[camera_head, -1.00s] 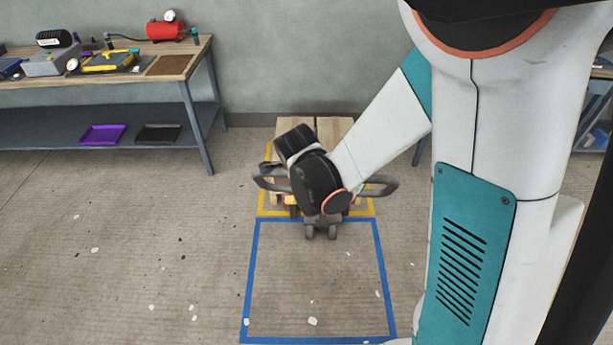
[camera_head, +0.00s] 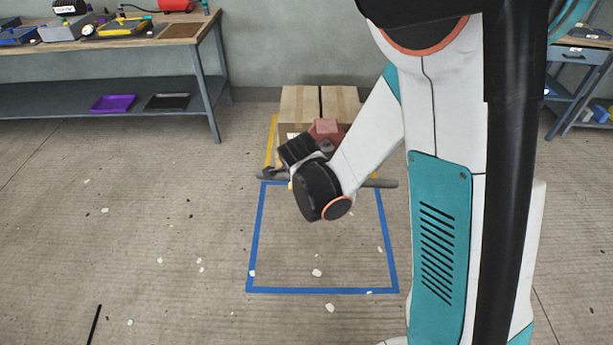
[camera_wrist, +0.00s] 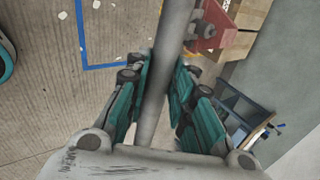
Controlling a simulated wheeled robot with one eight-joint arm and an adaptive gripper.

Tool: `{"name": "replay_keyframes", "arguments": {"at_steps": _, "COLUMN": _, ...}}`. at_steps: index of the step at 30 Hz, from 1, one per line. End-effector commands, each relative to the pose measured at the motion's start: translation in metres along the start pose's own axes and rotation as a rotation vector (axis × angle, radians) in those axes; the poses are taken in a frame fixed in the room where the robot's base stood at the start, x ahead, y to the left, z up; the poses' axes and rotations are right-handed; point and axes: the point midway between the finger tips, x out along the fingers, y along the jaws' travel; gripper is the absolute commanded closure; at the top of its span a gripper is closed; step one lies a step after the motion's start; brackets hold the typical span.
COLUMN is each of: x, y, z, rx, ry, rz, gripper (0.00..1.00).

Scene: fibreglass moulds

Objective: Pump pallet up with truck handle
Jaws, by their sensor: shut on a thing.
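The truck handle (camera_head: 382,183) is a grey bar that runs left to right in the head view, low in front of the pallet load. In the wrist view the handle (camera_wrist: 172,45) passes between the teal-padded fingers of my gripper (camera_wrist: 158,95), which is shut on it. In the head view my wrist hides the middle of the handle and the fingers. The red truck part (camera_head: 326,129) shows behind my wrist. The pallet's load, wooden boxes (camera_head: 299,104), stands at the back; the pallet itself is mostly hidden.
Yellow tape (camera_head: 270,145) borders the pallet area. A workbench (camera_head: 110,46) with tools stands at the back left, another bench (camera_head: 575,60) at the back right. A wall is close behind the boxes.

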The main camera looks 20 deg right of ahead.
Motion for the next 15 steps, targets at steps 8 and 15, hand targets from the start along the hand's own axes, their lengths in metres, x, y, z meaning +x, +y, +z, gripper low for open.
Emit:
{"name": "replay_keyframes", "arguments": {"at_steps": 8, "x": 0.0010, "y": 0.0010, "z": 0.0001, "rx": 0.001, "ry": 0.000, "rz": 0.002, "gripper": 1.00}}
{"name": "replay_keyframes", "arguments": {"at_steps": 15, "x": 0.0011, "y": 0.0009, "z": 0.0002, "rx": 0.000, "ry": 0.000, "rz": 0.001, "gripper": 0.58}}
